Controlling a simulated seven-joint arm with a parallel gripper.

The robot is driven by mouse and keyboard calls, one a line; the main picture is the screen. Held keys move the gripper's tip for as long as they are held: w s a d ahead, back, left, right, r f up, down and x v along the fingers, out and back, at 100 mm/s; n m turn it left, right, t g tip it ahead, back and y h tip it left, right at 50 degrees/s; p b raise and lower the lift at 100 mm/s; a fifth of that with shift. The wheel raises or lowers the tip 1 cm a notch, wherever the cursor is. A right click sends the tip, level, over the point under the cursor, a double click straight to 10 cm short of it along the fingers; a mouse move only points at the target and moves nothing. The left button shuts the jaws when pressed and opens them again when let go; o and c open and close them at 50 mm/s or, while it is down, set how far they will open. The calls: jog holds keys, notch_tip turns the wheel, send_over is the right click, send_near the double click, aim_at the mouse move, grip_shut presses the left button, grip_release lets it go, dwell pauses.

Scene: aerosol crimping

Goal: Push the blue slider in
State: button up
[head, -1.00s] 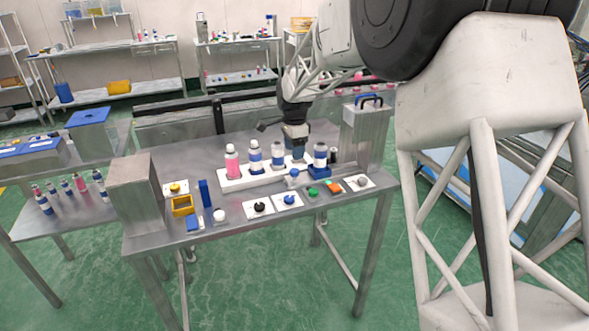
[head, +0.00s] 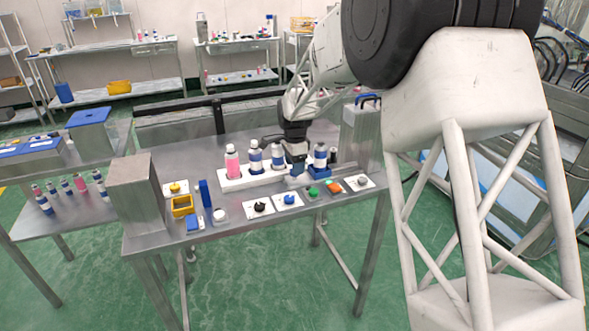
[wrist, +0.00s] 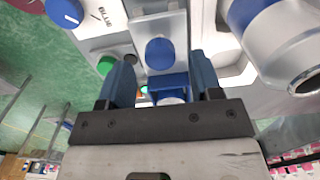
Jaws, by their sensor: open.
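My gripper (head: 297,168) is low over the table, just left of the blue-based bottle. In the wrist view my gripper (wrist: 162,84) has its two blue fingers spread apart. A blue block (wrist: 168,86), which looks like the slider, shows between the fingers, beside a grey metal body with a round blue face (wrist: 160,53). I cannot tell whether a finger touches it. In the head view the gripper largely hides this spot; only a pale part (head: 294,182) shows under it.
A blue-and-silver bottle (wrist: 278,42) stands close on the right in the wrist view. A white rack (head: 232,184) with several bottles stands to the left. Several plates with coloured knobs line the front edge, including a blue knob (head: 289,199). A metal box (head: 137,190) stands at the left.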

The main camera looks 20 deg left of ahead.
jog(key=shift+f, duration=0.95)
jog(key=shift+c, duration=0.2)
grip_shut()
jog(key=shift+w+d, duration=0.1)
